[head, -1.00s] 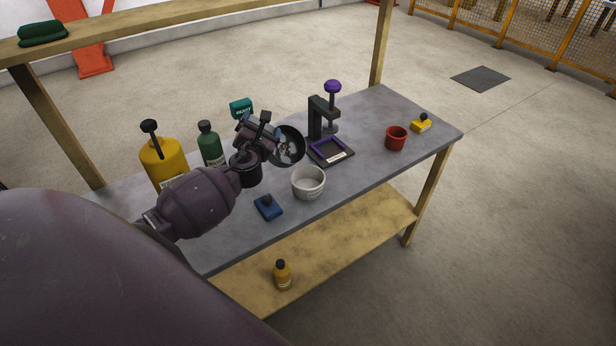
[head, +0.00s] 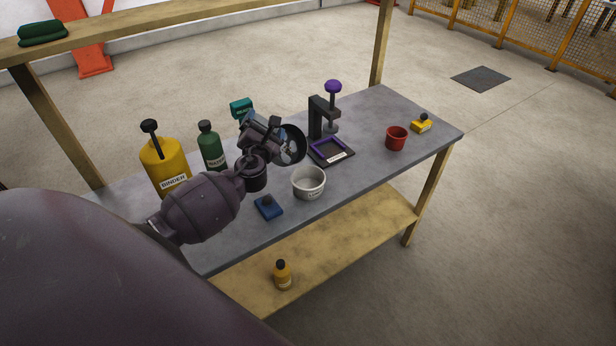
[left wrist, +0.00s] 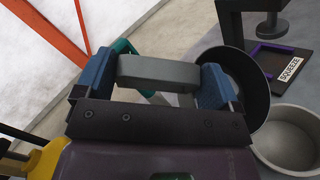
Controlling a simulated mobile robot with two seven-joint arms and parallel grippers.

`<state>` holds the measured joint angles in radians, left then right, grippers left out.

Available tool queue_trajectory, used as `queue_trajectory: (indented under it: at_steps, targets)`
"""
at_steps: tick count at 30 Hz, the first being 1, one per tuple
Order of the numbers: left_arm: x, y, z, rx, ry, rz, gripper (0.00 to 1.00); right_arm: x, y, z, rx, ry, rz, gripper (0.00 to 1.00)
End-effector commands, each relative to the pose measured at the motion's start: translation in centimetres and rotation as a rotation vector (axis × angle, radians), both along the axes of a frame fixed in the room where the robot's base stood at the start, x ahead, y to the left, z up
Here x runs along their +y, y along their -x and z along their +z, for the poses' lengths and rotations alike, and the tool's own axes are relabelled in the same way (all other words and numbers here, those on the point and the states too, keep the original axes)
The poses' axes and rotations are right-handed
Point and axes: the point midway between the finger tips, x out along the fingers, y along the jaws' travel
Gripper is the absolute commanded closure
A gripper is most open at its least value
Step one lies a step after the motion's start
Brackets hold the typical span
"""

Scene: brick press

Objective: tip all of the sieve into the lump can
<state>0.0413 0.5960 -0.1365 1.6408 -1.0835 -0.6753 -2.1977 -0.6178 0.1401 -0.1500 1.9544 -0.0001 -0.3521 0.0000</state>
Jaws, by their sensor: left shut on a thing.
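My left gripper (head: 262,138) is shut on the grey handle (left wrist: 158,73) of the sieve. The sieve (head: 291,145) is a dark round pan held above the bench, tilted steeply on its side with its open face toward the right. Its rim also shows in the left wrist view (left wrist: 262,88). I cannot tell what is left inside it. A pale round can (head: 309,184), likely the lump can, stands upright on the bench below and slightly right of the sieve; its label is too small to read. In the left wrist view the can (left wrist: 290,140) is right of the sieve. My right gripper is out of view.
The press (head: 326,125) with its purple-framed plate stands just beyond the sieve. A yellow binder bottle (head: 163,160) and green bottle (head: 211,147) stand left. A blue block (head: 268,207) lies in front. A red cup (head: 396,138) and yellow block (head: 421,124) sit right.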

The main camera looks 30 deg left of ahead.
Motion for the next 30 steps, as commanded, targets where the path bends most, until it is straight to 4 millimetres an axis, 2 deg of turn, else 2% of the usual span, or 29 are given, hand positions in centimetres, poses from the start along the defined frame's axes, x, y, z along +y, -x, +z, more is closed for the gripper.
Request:
queue_trajectory:
  at_steps: [30]
  targets:
    - [-1.7, 0.2, 0.7, -0.018, -0.137, 0.001, 0.52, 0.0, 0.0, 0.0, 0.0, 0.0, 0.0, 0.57]
